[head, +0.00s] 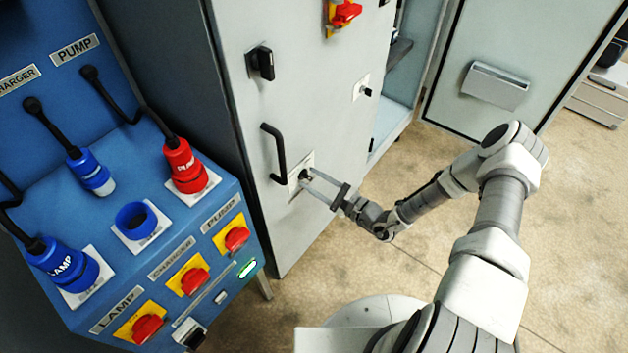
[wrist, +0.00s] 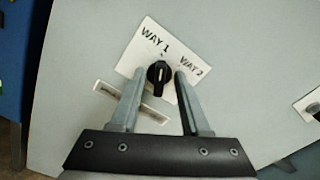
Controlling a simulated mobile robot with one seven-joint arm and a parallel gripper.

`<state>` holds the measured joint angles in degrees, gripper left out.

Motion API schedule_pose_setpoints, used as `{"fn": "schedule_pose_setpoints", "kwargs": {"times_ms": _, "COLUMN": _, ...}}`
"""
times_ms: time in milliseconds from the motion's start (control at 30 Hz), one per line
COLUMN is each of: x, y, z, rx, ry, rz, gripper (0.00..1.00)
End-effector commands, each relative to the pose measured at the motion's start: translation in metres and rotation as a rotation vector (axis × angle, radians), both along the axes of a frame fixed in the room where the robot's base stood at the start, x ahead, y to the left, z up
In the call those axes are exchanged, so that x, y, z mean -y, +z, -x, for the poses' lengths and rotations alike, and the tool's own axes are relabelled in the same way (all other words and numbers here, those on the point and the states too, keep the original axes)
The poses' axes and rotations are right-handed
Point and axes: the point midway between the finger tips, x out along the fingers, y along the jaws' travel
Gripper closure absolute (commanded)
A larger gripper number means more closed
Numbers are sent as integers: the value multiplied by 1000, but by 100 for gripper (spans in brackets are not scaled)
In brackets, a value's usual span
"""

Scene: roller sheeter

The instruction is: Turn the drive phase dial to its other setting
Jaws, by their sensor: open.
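The drive phase dial (wrist: 159,73) is a small black knob on a white plate (wrist: 142,45) marked WAY 1 and WAY 2. In the wrist view its white line runs toward the WAY 1 side, though the exact setting is hard to read. In the head view the dial (head: 305,176) sits low on the grey cabinet door, right of a black handle, partly hidden by the fingers. My gripper (wrist: 157,84) is open, with one finger on each side of the knob. I cannot tell whether either finger touches it.
The black door handle (head: 275,153) is close left of the dial. A black rotary knob (head: 262,63) and a red-yellow switch (head: 345,13) are higher up. A blue socket panel (head: 130,215) with plugs and red switches stands at left. Floor (head: 400,270) is clear at right.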

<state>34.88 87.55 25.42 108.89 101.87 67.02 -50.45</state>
Motion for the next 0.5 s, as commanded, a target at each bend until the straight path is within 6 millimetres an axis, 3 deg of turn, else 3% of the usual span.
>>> {"fn": "schedule_pose_setpoints", "kwargs": {"times_ms": 233, "x": 10, "y": 0, "z": 7, "rx": -1, "ry": -1, "rz": 1, "gripper": 54}}
{"fn": "schedule_pose_setpoints", "kwargs": {"times_ms": 500, "x": 57, "y": 0, "z": 43, "rx": -2, "ry": -5, "rz": 1, "gripper": 54}}
